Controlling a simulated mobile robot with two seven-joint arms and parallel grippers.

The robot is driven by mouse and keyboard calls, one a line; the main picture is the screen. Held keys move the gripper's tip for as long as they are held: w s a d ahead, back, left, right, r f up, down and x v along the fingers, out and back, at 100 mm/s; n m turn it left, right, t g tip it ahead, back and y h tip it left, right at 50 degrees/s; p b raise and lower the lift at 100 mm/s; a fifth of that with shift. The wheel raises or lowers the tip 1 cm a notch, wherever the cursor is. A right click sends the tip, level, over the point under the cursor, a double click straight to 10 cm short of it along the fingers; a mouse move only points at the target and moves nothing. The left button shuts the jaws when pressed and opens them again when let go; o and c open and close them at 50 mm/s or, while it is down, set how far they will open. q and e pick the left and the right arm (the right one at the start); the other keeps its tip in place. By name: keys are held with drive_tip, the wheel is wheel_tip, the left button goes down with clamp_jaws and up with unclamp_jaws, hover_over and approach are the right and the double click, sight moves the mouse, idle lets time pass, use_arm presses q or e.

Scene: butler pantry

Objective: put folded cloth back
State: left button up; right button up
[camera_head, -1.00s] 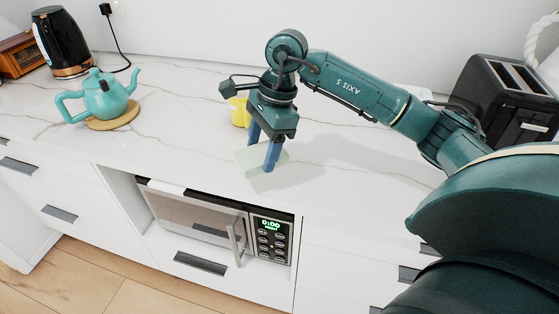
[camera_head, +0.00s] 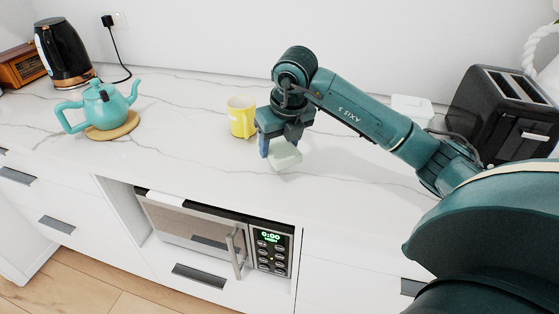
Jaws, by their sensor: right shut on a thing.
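The folded cloth (camera_head: 287,157) is pale green and small, in the middle of the head view above or on the white counter. My right gripper (camera_head: 277,150) is shut on it, its blue fingers pointing down. The cloth sits tilted between and beside the fingers, and they hide part of it. I cannot tell for sure whether it is clear of the counter. My left gripper is not in view.
A yellow mug (camera_head: 241,117) stands just left of my right gripper. A teal teapot (camera_head: 103,106) sits on a round wooden trivet (camera_head: 113,131), near a black kettle (camera_head: 64,52). A pale box-like item (camera_head: 412,106) and a black toaster (camera_head: 500,108) are at right. A microwave (camera_head: 190,230) is below.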

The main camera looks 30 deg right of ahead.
sight(280, 173)
wheel_tip(280, 173, down, 5)
drive_tip(key=shift+r, duration=0.15)
drive_tip(key=shift+f, duration=0.25)
drive_tip(key=o, duration=1)
drive_tip(key=shift+c, duration=0.2)
drive_tip(key=shift+r, duration=0.1)
drive_tip(key=shift+r, duration=0.15)
drive_tip(key=v, duration=1.2)
